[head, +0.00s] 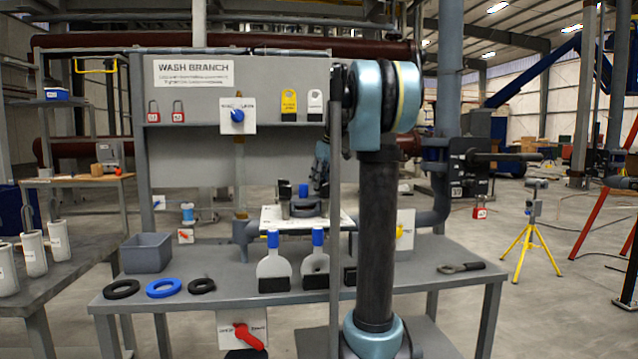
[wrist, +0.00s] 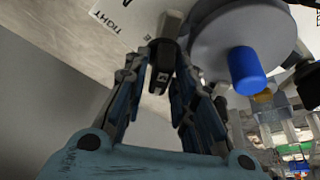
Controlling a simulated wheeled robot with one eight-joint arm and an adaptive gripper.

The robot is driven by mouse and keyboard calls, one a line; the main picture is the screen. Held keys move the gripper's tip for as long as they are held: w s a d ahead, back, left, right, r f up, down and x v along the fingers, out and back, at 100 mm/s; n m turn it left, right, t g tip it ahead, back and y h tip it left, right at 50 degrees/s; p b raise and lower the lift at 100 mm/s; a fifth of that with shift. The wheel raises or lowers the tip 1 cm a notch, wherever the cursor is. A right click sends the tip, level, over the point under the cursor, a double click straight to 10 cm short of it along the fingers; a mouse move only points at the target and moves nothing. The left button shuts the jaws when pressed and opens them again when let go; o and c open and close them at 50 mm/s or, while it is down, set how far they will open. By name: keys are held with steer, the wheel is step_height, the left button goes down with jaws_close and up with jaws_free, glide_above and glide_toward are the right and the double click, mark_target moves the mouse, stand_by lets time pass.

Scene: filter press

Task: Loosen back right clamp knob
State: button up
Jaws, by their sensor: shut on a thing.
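The clamp assembly stands on a white plate (head: 272,224) at the back middle of the bench. A grey round cover (wrist: 215,35) with a blue peg (wrist: 246,71) rises there; the blue peg also shows in the head view (head: 303,190). My gripper (head: 320,182) reaches down at the back right of this assembly. In the wrist view my gripper (wrist: 165,72) is shut on a small dark clamp knob (wrist: 162,55), beside the round cover and below a grey post (wrist: 171,20). The fingers hide part of the knob. The plate (wrist: 122,14) carries the word TIGHT.
A grey bin (head: 147,254), several rings (head: 164,288) and a wrench (head: 460,267) lie on the bench (head: 240,290). A back panel (head: 200,175) rises behind. My arm covers the bench's middle right.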

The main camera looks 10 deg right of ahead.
steer(key=shift+f+n, duration=0.2)
steer(key=shift+n, duration=0.7)
steer(key=shift+g, duration=0.3)
steer(key=o, duration=0.8)
steer(key=shift+r, duration=0.1)
steer(key=v, duration=1.1)
steer(key=shift+d+r, duration=0.25)
steer(key=shift+d, duration=0.05)
steer(key=shift+s, duration=0.1)
